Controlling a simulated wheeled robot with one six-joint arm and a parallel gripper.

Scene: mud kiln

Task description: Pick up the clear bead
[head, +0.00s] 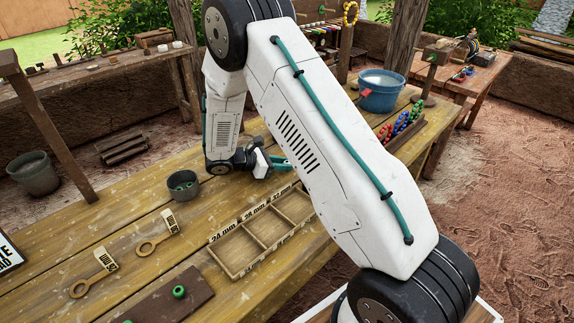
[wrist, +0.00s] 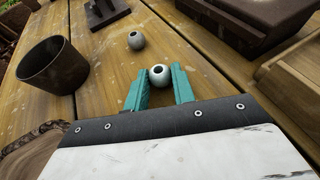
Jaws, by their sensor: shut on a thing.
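My gripper (wrist: 160,69) has teal fingers, which are closed around a small pale, whitish bead (wrist: 159,76) with a dark hole, the clear bead, at the fingertips. In the head view my gripper (head: 279,164) is low over the wooden table, beyond the sorting tray. The held bead cannot be made out there. A second, greyer bead (wrist: 136,41) stands on the planks just past the fingertips in the wrist view, apart from them.
A dark cup (wrist: 50,68) stands left of my gripper in the wrist view. A blue bucket (head: 381,97) stands at the far right.

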